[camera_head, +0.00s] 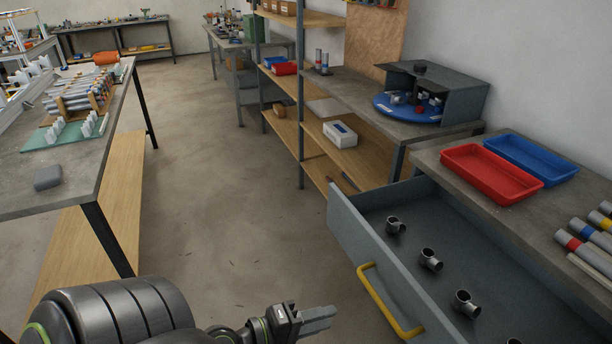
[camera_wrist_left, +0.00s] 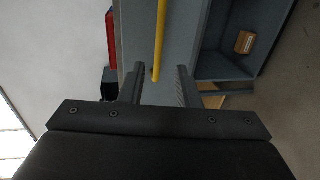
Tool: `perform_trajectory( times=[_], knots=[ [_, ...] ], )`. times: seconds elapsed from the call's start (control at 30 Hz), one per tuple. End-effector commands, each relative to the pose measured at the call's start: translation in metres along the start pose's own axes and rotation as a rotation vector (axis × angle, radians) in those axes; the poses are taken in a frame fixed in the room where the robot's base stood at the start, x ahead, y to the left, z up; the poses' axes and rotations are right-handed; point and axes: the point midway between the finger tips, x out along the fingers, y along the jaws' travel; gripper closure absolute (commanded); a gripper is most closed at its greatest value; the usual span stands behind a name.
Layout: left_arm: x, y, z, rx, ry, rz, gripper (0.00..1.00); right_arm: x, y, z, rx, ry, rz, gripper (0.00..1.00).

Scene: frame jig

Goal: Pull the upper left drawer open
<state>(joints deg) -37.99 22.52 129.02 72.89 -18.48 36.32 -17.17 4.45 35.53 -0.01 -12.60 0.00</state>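A grey drawer (camera_head: 345,220) under the right-hand worktop stands pulled out, with several metal pipe fittings (camera_head: 430,259) inside. Its yellow bar handle (camera_head: 374,293) is on the front face. My left gripper (camera_head: 331,318) is left of the handle, fingers pointing towards it, with a gap between in the head view. In the left wrist view the gripper (camera_wrist_left: 160,75) has its fingers apart, and the yellow handle (camera_wrist_left: 159,40) runs between and beyond the tips. Contact with the handle cannot be told. My right gripper is not in view.
A red tray (camera_head: 490,173) and a blue tray (camera_head: 531,159) lie on the worktop above the drawer, near several banded cylinders (camera_head: 585,252). A table (camera_head: 70,190) stands at the left. Open floor (camera_head: 215,200) lies between. A small box (camera_wrist_left: 243,42) shows in the left wrist view.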

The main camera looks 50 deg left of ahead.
Motion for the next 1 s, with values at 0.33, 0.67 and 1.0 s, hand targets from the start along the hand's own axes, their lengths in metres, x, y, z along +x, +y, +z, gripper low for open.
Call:
perform_trajectory(
  times=[0.33,0.67,1.0],
  knots=[
    [-0.028,-0.001,0.0,0.001,0.0,0.0,0.7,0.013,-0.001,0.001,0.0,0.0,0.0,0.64],
    [-0.029,0.0,0.0,0.0,0.0,0.001,0.7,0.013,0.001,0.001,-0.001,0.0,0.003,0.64],
    [-0.028,-0.003,-0.002,0.006,0.005,-0.006,0.7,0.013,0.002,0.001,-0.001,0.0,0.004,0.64]
  ],
)
